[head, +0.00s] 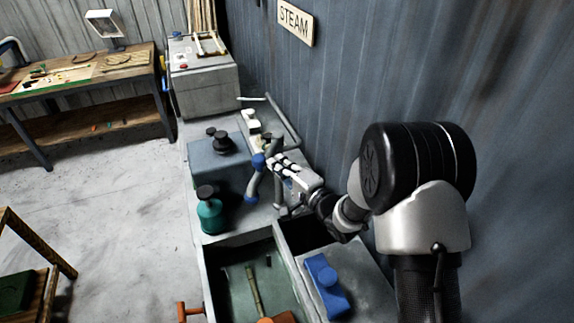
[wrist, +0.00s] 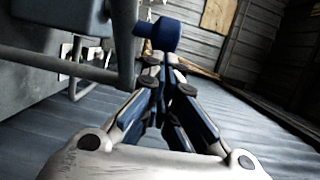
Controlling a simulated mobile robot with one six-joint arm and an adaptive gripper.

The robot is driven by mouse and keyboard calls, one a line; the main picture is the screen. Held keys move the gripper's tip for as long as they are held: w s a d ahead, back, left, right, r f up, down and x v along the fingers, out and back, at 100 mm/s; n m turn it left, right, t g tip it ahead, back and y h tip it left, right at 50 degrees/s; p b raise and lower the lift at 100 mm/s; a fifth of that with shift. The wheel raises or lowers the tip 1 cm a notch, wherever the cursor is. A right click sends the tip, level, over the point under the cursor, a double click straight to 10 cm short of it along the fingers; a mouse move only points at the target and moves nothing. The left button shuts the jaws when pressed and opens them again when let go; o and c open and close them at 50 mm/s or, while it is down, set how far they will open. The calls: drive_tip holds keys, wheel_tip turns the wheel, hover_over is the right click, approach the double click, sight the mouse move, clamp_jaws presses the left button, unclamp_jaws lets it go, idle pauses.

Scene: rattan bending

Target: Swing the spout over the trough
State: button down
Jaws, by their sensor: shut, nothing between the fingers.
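The spout (head: 252,188) is a grey curved tube hanging from a blue collar (head: 258,160) on the counter by the wall. Its lower end is above the counter behind the trough (head: 208,281), not over the trough's opening. My gripper (head: 272,162) is shut and empty, its fingertips close to the right of the blue collar. In the wrist view my closed fingers (wrist: 166,68) point at a blue part (wrist: 160,35), which looks like the same collar. I cannot tell whether they touch.
A teal bottle (head: 210,213) and a grey box with black knobs (head: 218,160) stand left of the spout. A blue object (head: 326,284) lies right of the trough. Grey pipes and the corrugated wall (head: 345,90) are close on the right.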

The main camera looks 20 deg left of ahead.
drive_tip(key=shift+s+a+b, duration=0.2)
drive_tip(key=shift+a+b, duration=0.05)
drive_tip(key=shift+a, duration=0.35)
drive_tip(key=shift+s+a+b, duration=0.15)
drive_tip(key=shift+a+b, duration=0.05)
drive_tip(key=shift+a, duration=0.4)
drive_tip(key=shift+d, duration=0.1)
